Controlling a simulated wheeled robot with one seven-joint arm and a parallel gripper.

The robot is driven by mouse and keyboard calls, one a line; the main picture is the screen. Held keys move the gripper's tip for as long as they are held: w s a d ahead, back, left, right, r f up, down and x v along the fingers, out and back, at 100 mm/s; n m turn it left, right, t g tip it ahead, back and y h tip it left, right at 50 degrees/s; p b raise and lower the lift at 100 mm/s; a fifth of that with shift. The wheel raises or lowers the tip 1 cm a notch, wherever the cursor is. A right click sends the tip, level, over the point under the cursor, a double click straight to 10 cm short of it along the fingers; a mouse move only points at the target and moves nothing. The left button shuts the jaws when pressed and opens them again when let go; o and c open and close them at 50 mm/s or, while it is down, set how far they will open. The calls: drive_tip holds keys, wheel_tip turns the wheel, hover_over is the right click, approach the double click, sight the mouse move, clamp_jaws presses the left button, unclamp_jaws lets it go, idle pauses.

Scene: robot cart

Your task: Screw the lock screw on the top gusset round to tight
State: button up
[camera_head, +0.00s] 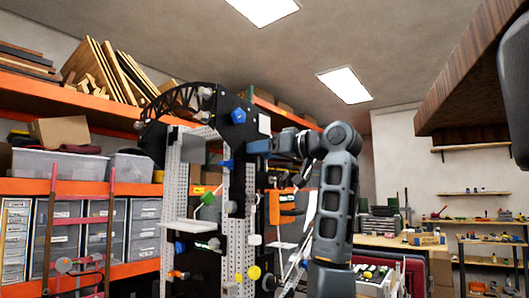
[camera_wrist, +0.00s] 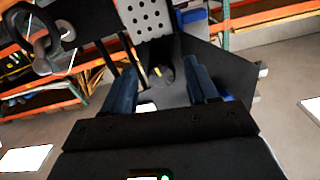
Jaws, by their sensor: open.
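The top gusset is a black plate (camera_head: 226,104) at the top of the robot cart, and its dark surface also fills the upper right of the wrist view (camera_wrist: 228,68). My gripper (camera_head: 256,147) is at the right side of this plate. In the wrist view its two blue fingers (camera_wrist: 160,70) are apart, one on each side of a small dark round part with a yellow mark (camera_wrist: 158,72). This looks like the lock screw, but it is dim. I cannot tell whether the fingers touch it. In the head view it is hidden behind my gripper.
A blue knob (camera_head: 238,116) sits on the plate, with another blue knob (camera_head: 227,163) lower. Perforated uprights (camera_head: 174,185) and a yellow knob (camera_head: 254,272) belong to the cart. Orange shelving (camera_head: 130,268) stands left, workbenches right. A dark ring-shaped part (camera_wrist: 45,40) is left in the wrist view.

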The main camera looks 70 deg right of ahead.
drive_tip(key=b+v, duration=0.2)
drive_tip(key=v, duration=0.5)
drive_tip(key=shift+s, duration=0.4)
idle(1.4)
